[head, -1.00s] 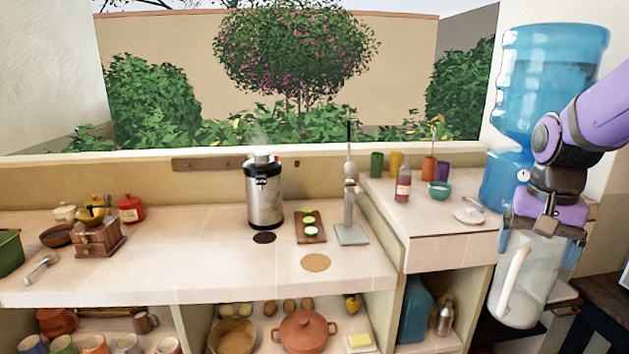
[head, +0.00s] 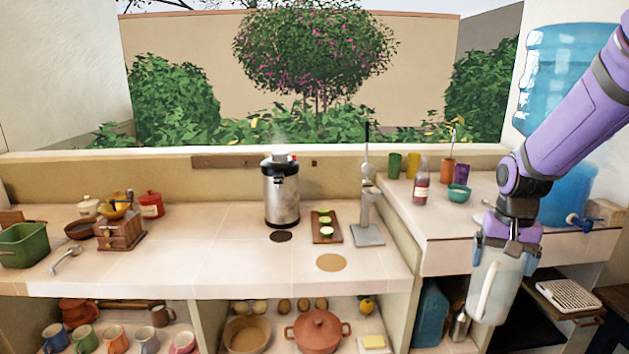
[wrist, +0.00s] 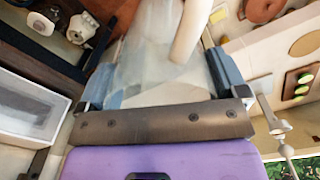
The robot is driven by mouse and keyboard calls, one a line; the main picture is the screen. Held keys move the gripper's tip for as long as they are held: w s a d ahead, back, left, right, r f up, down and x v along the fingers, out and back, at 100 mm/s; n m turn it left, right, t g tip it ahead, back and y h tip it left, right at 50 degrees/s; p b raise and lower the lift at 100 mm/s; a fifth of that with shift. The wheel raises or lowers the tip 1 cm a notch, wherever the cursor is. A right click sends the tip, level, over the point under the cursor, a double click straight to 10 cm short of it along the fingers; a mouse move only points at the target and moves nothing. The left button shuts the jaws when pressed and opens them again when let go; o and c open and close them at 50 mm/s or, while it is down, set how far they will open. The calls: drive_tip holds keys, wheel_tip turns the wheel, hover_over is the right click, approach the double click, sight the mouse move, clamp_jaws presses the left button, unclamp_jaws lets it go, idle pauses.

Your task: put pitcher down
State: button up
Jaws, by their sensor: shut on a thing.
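The pitcher (head: 503,284) is clear, with a pale upright handle on its left side in the head view. My gripper (head: 507,244) is shut on its upper part from above. The pitcher hangs upright in the air, in front of the right-hand counter and below its top. In the wrist view the pitcher (wrist: 150,62) fills the space between the two blue-grey fingers, its pale handle running away from the camera. Its base is not clear in the wrist view.
The main counter (head: 215,270) has free tiles around a tan round mat (head: 331,262) and a dark round mat (head: 281,237). A steel urn (head: 281,195), a cutting board (head: 327,228) and a lever press (head: 368,215) stand behind. The water dispenser (head: 565,75) is at right.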

drive_tip(key=w+a+f+n, duration=0.1)
drive_tip(key=w+a+f, duration=0.1)
drive_tip(key=f, duration=0.5)
drive_tip(key=w+a+f+n, duration=0.2)
drive_tip(key=w+f, duration=0.3)
drive_tip(key=f, duration=0.3)
drive_tip(key=w+a+f+n, duration=0.1)
drive_tip(key=w+a+f, duration=0.3)
drive_tip(key=f, duration=0.4)
drive_tip(key=shift+w+f+n, duration=0.15)
drive_tip(key=shift+f+n, duration=0.1)
drive_tip(key=shift+n, duration=0.05)
